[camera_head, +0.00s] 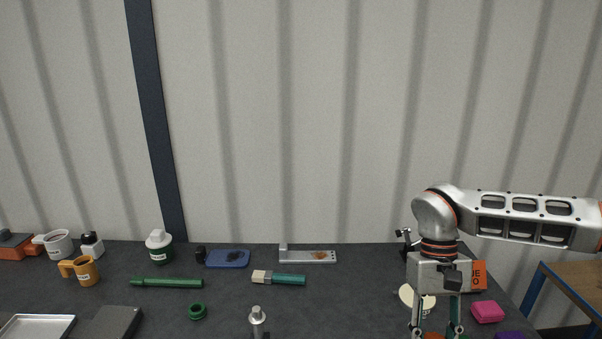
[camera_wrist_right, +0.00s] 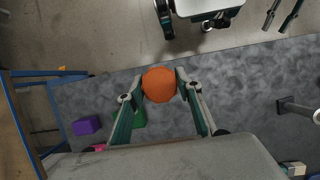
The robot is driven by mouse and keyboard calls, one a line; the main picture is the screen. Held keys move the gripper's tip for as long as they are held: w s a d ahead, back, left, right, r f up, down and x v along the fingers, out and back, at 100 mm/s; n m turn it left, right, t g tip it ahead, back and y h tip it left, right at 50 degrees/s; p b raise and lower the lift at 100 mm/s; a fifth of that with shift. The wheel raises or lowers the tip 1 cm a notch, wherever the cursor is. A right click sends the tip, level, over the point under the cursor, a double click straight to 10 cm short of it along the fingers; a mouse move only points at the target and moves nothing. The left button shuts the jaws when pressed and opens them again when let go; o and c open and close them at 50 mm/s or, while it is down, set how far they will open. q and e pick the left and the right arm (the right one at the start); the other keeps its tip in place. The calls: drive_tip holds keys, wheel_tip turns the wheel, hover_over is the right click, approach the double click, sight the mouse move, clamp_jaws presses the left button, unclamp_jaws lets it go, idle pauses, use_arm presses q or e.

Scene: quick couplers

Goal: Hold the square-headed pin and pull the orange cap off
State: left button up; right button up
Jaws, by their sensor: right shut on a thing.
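My right gripper (camera_head: 435,331) points down at the front right of the table in the head view. It is shut on the round orange cap (camera_wrist_right: 159,84), held between its fingertips in the right wrist view. Only a sliver of orange shows at the head view's bottom edge. What is under the cap is hidden. Two dark fingers, probably my left gripper's (camera_wrist_right: 283,15), hang apart and empty off the table.
A pink block (camera_head: 487,312) and a purple block (camera_wrist_right: 87,125) lie near the gripper. A green ring (camera_head: 197,312), a teal-handled brush (camera_head: 280,279) and a green marker (camera_head: 167,282) lie further left. A wooden-topped bench (camera_head: 575,285) stands beyond the right edge.

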drive_tip(key=o, duration=1.3)
wheel_tip(320, 180, up, 12)
drive_tip(key=m+t+p, duration=0.3)
drive_tip(key=m+t, duration=0.1)
drive_tip(key=f, duration=1.2)
drive_tip(key=shift+s+a, duration=0.15)
drive_tip(key=shift+s, duration=0.15)
clamp_jaws()
unclamp_jaws()
